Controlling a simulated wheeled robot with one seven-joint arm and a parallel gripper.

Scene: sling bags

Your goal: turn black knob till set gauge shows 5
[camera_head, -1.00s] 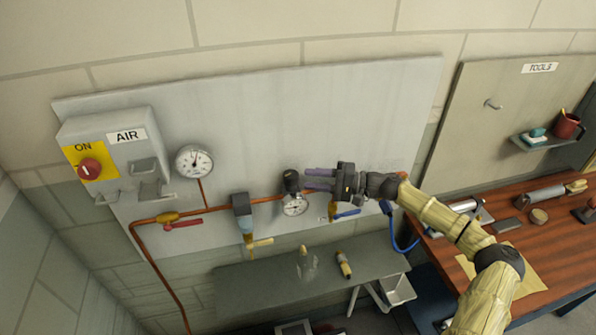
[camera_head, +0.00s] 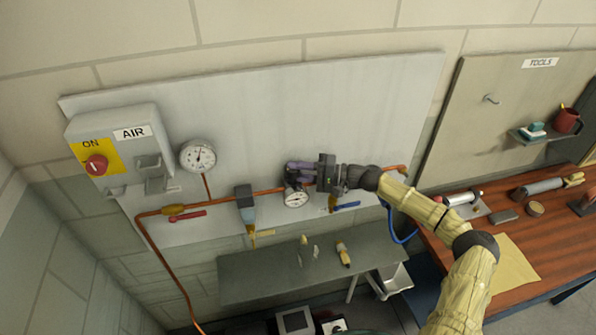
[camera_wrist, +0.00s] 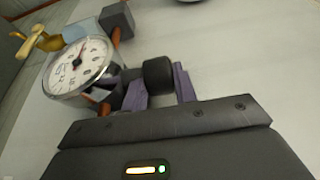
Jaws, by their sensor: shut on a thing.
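The black knob (camera_wrist: 158,75) stands between my two purple fingers in the wrist view. My gripper (camera_head: 292,171) is shut on it. In the head view the fingers cover most of the knob. The set gauge (camera_head: 296,198), a round white dial, sits just below the fingers. It also shows large and tilted in the wrist view (camera_wrist: 80,68), beside the knob, with its face clear of my fingers. Its dark needle is visible, but I cannot read its value surely.
A second gauge (camera_head: 198,156) hangs upper left, near the grey AIR box with its red switch (camera_head: 96,165). The copper pipe carries a red-handled valve (camera_head: 182,217) and a blue-handled valve (camera_head: 346,206). A grey shelf (camera_head: 270,288) is below; a wooden bench (camera_head: 480,235) is right.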

